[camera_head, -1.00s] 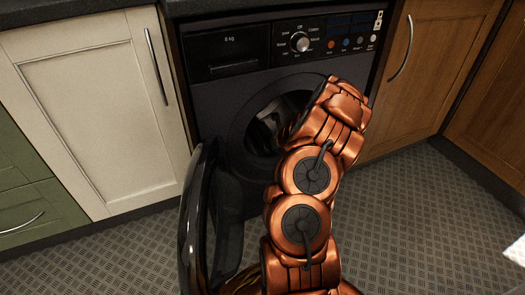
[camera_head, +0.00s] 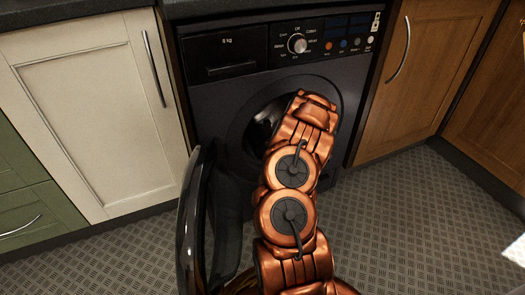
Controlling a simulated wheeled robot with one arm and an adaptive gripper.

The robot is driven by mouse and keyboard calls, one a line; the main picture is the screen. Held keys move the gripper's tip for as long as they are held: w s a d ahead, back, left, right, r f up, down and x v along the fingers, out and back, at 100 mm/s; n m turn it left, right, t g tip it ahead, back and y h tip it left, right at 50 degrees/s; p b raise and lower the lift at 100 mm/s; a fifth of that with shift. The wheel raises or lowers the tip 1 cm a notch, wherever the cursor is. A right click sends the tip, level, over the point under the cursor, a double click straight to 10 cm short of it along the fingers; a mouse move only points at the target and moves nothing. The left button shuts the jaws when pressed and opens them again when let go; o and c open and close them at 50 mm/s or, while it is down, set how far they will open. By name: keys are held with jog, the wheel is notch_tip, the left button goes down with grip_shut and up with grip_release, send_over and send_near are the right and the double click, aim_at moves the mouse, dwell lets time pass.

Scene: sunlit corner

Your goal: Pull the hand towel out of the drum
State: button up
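The washing machine (camera_head: 215,95) is dark, and its round door (camera_head: 190,225) stands open to the left. The drum opening (camera_head: 258,128) shows as a dark round hole, partly covered by my copper-coloured arm. My arm reaches up from the bottom of the picture to the opening. My gripper is not visible; the end of the arm is at the opening and hides it. I cannot make out the hand towel, and most of the drum's inside is hidden or dark.
A cream cupboard (camera_head: 85,100) and green drawers (camera_head: 25,205) stand left of the machine. A wooden cupboard (camera_head: 415,75) stands to the right. A white thing (camera_head: 517,250) shows at the right edge.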

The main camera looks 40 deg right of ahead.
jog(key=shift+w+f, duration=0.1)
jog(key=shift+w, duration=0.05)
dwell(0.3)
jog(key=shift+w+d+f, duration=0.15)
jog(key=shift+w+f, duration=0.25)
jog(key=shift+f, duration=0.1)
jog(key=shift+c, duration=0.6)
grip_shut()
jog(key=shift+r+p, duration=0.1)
jog(key=shift+p, duration=0.2)
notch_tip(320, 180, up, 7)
jog(key=p, duration=0.7)
